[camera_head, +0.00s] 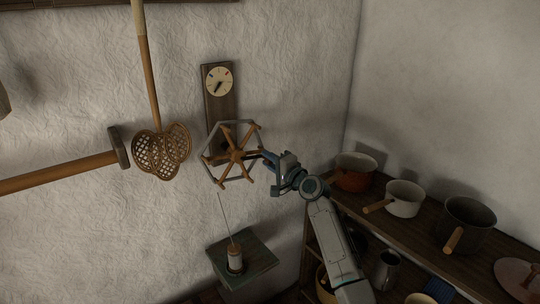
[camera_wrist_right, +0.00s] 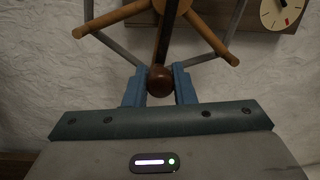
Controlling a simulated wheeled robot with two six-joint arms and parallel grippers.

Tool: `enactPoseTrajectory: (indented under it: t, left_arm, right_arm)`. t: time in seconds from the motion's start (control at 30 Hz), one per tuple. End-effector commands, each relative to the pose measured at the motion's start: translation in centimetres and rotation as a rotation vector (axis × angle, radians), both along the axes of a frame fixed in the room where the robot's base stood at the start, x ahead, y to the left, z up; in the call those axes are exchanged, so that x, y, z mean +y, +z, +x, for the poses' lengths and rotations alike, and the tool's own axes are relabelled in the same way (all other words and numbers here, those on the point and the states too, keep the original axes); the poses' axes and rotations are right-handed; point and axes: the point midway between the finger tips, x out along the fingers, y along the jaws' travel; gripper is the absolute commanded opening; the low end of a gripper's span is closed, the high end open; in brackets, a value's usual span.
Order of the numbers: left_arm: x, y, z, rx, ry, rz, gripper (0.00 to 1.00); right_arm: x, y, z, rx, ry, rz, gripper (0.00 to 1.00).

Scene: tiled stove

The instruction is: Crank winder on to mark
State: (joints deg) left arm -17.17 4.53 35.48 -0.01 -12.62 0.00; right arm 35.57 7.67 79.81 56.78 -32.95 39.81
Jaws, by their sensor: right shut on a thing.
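The winder (camera_head: 236,156) is a wheel of wooden spokes with a grey yarn-like rim, mounted on a dark board (camera_head: 214,110) on the wall. A round dial (camera_head: 219,81) with a dark pointer and coloured marks sits above it; part of the dial also shows in the right wrist view (camera_wrist_right: 281,11). My right gripper (camera_head: 268,158) is at the wheel's right side. In the right wrist view its blue fingers (camera_wrist_right: 160,82) are shut on a round brown knob (camera_wrist_right: 160,79). My left gripper is not in view.
A small wall shelf (camera_head: 256,272) below the wheel carries a spool with a thin line rising from it. A basket-headed tool (camera_head: 160,152) and a mallet-like tool (camera_head: 118,147) are at the left. Pots stand on the shelf unit (camera_head: 420,228) at the right.

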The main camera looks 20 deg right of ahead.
Motion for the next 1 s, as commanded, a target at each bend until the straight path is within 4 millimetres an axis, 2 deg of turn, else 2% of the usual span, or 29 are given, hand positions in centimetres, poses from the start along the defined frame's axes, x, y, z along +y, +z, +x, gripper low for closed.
enactPoseTrajectory:
  t: [0.5, 1.0]
  left_arm:
    - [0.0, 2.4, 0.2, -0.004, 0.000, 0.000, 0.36]
    - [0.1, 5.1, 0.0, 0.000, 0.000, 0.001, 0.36]
  right_arm:
    - [1.5, -3.3, -0.6, 0.171, -0.001, 0.460, 0.00]
    - [3.7, -5.4, -1.4, 0.313, -0.001, 0.853, 0.00]
